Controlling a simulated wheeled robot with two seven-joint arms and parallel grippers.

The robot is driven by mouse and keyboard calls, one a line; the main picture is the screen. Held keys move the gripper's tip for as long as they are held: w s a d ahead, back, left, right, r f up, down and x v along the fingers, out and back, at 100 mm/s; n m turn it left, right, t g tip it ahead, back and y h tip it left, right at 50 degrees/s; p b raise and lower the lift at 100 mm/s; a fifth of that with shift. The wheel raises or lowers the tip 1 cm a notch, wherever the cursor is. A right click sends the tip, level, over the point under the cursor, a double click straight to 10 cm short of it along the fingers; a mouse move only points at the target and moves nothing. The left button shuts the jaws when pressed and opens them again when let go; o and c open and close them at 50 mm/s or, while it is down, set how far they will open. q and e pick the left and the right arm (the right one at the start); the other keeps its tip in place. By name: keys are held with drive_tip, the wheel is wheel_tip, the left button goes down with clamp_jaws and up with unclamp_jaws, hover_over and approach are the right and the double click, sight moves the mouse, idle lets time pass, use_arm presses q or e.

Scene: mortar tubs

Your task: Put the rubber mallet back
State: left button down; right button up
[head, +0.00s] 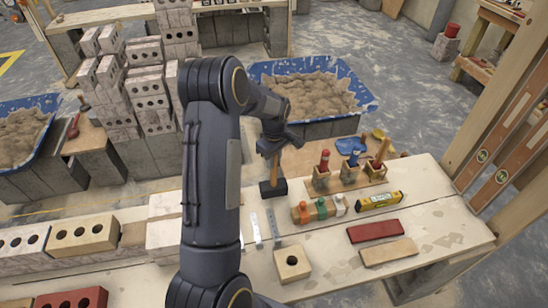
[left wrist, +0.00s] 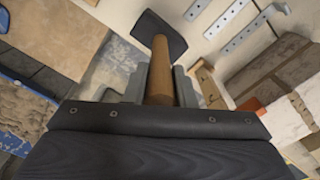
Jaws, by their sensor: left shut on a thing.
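The rubber mallet has a black head (head: 273,188) and a wooden handle. In the head view its head is down, at the back of the worktable (head: 440,225), left of the wooden tool holder. I cannot tell whether the head touches the tabletop. My left gripper (head: 272,150) is shut on the upper handle. In the left wrist view the handle (left wrist: 160,75) stands between the two fingers (left wrist: 160,88), with the black head (left wrist: 158,32) beyond them. My right gripper is not in view.
The wooden holder (head: 372,181) carries red, blue and wooden-handled tools. Coloured pieces on a wooden bar (head: 320,209), a yellow level (head: 380,200), metal straps (head: 265,228) and bricks (head: 375,231) lie nearby. A blue mortar tub (head: 365,96) stands behind.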

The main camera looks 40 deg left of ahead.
use_arm(q)
drive_tip(key=shift+f, duration=0.6)
drive_tip(key=shift+f+b, duration=0.45)
drive_tip(key=shift+b, duration=0.2)
drive_tip(key=c, duration=1.1)
unclamp_jaws()
wheel_tip(320, 180, up, 7)
drive_tip(key=shift+r, duration=0.1)
drive_tip(key=shift+d+r, duration=0.15)
drive_tip(key=shift+r, duration=0.35)
drive_tip(key=s+d+r+m+t+h, duration=0.2)
drive_tip(key=s+d+r+m, duration=0.35)
drive_tip(key=s+d, duration=0.3)
drive_tip(key=s+d+r+m+t+h, duration=0.1)
drive_tip(key=s+d+r+m+t, duration=0.1)
drive_tip(key=s+d+r+m, duration=0.6)
drive_tip(key=shift+m+t+h, duration=0.5)
drive_tip(key=shift+m+t, duration=0.3)
drive_tip(key=shift+m, duration=0.05)
drive_tip(key=s+d+f, duration=0.1)
drive_tip(key=s, duration=0.2)
drive_tip(key=s+d+f, duration=0.1)
drive_tip(key=s, duration=0.2)
drive_tip(key=s+d+f, duration=0.1)
drive_tip(key=s, duration=0.2)
drive_tip(key=shift+d, duration=0.35)
